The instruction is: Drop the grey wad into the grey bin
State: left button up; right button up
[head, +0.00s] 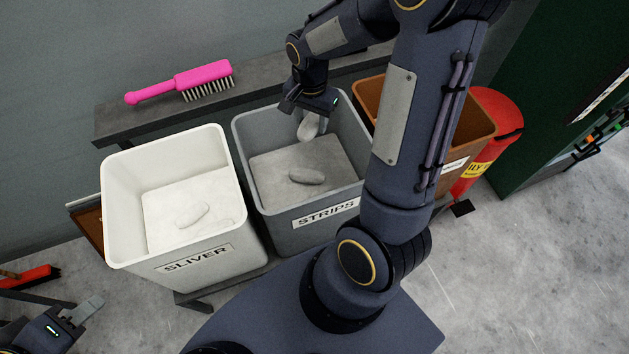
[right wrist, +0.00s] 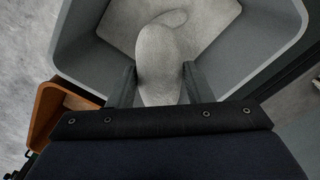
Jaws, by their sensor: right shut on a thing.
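My right gripper (head: 312,116) is shut on a grey wad (head: 308,128), which hangs just inside the mouth of the grey bin (head: 280,225), labelled STRIPS, near its back wall. In the right wrist view the wad (right wrist: 158,62) sits between both fingers, over the pale bottom of the grey bin (right wrist: 85,45). Another greyish wad (head: 306,177) lies on the pale surface inside this bin. My left gripper (head: 85,312) is at the lower left, away from the bins; its finger gap is not clear.
A white bin (head: 195,273) labelled SLIVER, holding a pale wad (head: 193,216), stands left of the grey bin. A brown bin (head: 482,117) and a red container (head: 497,140) stand right. A pink brush (head: 190,82) lies on the shelf (head: 120,125) behind. My right arm hides part of the brown bin.

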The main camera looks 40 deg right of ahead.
jog(key=shift+f+b, duration=0.85)
jog(key=shift+f, duration=0.7)
jog(key=o, duration=1.1)
jog(key=shift+c, duration=0.2)
jog(key=shift+r, duration=0.1)
notch_tip(320, 180, up, 8)
jog(key=shift+f, duration=0.25)
jog(key=shift+r, duration=0.15)
